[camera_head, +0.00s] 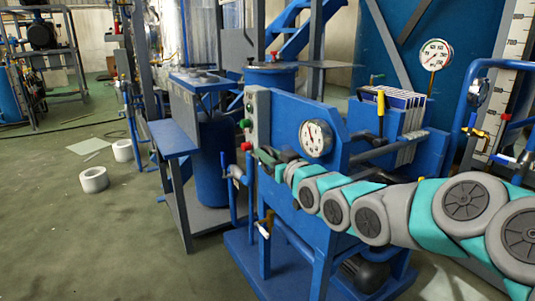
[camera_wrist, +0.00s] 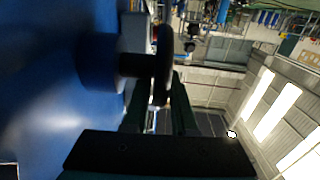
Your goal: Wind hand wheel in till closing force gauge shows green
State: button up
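The hand wheel (camera_wrist: 164,62) shows in the wrist view as a dark disc seen nearly edge-on, on a short black shaft with a blue hub at left. My gripper (camera_wrist: 160,92) has its two dark fingers apart, with the lower part of the wheel rim at the gap between them. I cannot tell whether they press on it. In the head view my gripper (camera_head: 268,156) is at the left end of the blue press, and the wheel is not clearly distinguishable there. A white round gauge (camera_head: 316,138) on the press faces me; its needle points up and left. No green zone is readable.
A second gauge (camera_head: 436,54) stands behind the press. A grey control box (camera_head: 257,118) with red and green buttons is beside my gripper. White plates (camera_head: 405,97) stand in the press. A blue side table (camera_head: 173,138) is at left, with open floor beyond.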

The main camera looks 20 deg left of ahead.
grip_shut()
jog(key=shift+d+f+t+b, duration=0.1)
jog(key=shift+f+t+b, duration=0.05)
jog(key=shift+t+b, duration=0.2)
jog(key=shift+y+b, duration=0.3)
jog(key=shift+s+t, duration=0.1)
jog(key=shift+t, duration=0.15)
jog(key=shift+r, duration=0.2)
jog(key=shift+o, duration=2)
grip_release()
jog(key=shift+y, duration=0.3)
jog(key=shift+d+f, duration=0.1)
jog(key=shift+d, duration=0.05)
